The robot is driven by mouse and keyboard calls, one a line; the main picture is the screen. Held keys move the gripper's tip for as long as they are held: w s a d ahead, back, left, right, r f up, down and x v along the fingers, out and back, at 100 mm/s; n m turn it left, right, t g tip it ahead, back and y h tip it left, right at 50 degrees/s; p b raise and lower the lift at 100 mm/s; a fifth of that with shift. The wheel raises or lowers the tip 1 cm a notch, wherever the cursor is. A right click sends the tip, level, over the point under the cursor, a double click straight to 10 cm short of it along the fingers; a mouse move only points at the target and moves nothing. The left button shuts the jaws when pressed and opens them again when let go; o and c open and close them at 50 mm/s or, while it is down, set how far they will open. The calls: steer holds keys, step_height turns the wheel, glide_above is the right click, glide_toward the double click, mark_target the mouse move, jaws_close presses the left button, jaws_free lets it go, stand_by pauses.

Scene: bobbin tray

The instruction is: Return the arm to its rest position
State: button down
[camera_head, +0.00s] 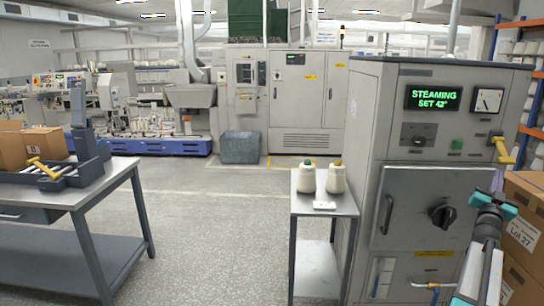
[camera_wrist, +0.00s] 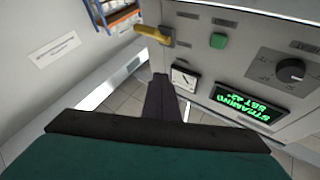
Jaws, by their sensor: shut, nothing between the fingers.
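My arm stands at the lower right in the head view, with pale links and teal joint caps, in front of the steaming cabinet (camera_head: 455,125). Its upper end (camera_head: 490,200) is beside the cabinet door's right edge. In the wrist view my gripper (camera_wrist: 160,133) fills the bottom as a teal body with a dark edge.
Boxes (camera_head: 522,235) and orange-framed shelving (camera_head: 537,100) stand close on my right. A small table (camera_head: 322,209) with two bobbins (camera_head: 320,178) stands left of the cabinet. A workbench (camera_head: 85,198) with a tray (camera_head: 60,174) is at the left. Floor between the tables is clear.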

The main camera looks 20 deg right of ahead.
steer(key=w+a+f+n+y, duration=0.1)
steer(key=w+a+f+y, duration=0.2)
steer(key=w+a+f, duration=0.45)
steer(key=w+a+f+n+g+y, duration=0.15)
steer(key=a+f, duration=0.25)
steer(key=f, duration=0.7)
steer(key=w+a+f+n+y, duration=0.1)
steer(key=w+a+f+y, duration=0.4)
steer(key=f, duration=0.5)
steer(key=a+f+n+g+y, duration=0.3)
steer(key=a+f+g+y, duration=0.15)
steer(key=a+f, duration=1.95)
steer(key=s+a+f+n+g+y, duration=0.25)
steer(key=s+a+f, duration=0.55)
steer(key=a, duration=0.4)
steer(key=s+a+f+n+g+y, duration=0.1)
steer(key=s+a+f+g+y, duration=0.15)
steer(key=s+a+f, duration=0.75)
steer(key=s+a+f+n+g, duration=0.1)
steer(key=s+a+g, duration=0.2)
steer(key=s+a, duration=0.4)
steer(key=s+a+f+n+g, duration=0.1)
steer(key=s+a+g, duration=0.3)
steer(key=s, duration=1.2)
steer(key=a+n, duration=0.1)
steer(key=a, duration=0.3)
steer(key=shift+s+n+g, duration=0.25)
steer(key=shift+n+g, duration=0.05)
